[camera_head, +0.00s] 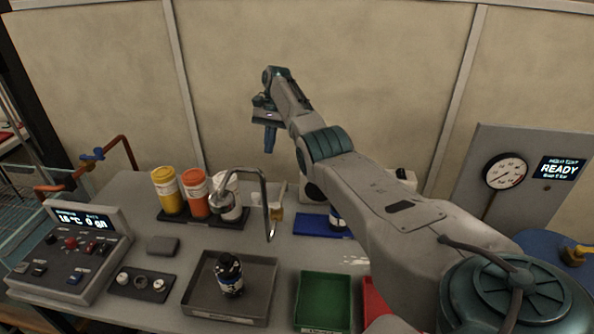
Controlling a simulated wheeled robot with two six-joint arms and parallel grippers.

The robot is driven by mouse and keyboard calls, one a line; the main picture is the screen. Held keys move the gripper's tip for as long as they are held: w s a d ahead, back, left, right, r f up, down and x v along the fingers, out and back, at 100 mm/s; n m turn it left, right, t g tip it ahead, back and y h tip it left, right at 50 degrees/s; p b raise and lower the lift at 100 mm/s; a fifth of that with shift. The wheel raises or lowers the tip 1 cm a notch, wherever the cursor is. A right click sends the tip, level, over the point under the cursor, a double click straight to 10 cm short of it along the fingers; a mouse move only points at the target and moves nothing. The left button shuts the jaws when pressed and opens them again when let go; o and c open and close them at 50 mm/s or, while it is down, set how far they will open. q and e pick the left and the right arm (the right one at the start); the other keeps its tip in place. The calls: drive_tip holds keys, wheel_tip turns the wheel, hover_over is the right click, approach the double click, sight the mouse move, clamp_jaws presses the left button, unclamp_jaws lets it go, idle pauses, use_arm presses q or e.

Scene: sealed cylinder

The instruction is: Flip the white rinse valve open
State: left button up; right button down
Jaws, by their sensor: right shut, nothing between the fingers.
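My right gripper (270,140) is raised in front of the back wall, above the far side of the bench. Its fingers point down, are shut and hold nothing. It is well above the bench and apart from everything on it. A bent grey faucet (264,195) stands below it. I cannot clearly pick out a white rinse valve; my right arm covers part of the bench's right side. A small dark panel (140,296) at the front left carries white round knobs, which I cannot identify further. My left gripper is not in view.
Yellow (166,188), orange (196,194) and white (222,182) containers stand in a rack. A green bin (325,301) and control box (75,255) stand near the front. A blue-handled pipe valve (92,155) is left.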

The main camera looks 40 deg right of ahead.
drive_tip(key=shift+r, duration=0.1)
drive_tip(key=shift+s+d, duration=0.1)
drive_tip(key=shift+s, duration=0.05)
drive_tip(key=s+a+f+p, duration=0.3)
drive_tip(key=a+f+p, duration=0.4)
drive_tip(key=f, duration=0.2)
drive_tip(key=shift+f, duration=0.15)
idle(0.4)
drive_tip(key=shift+s, duration=0.1)
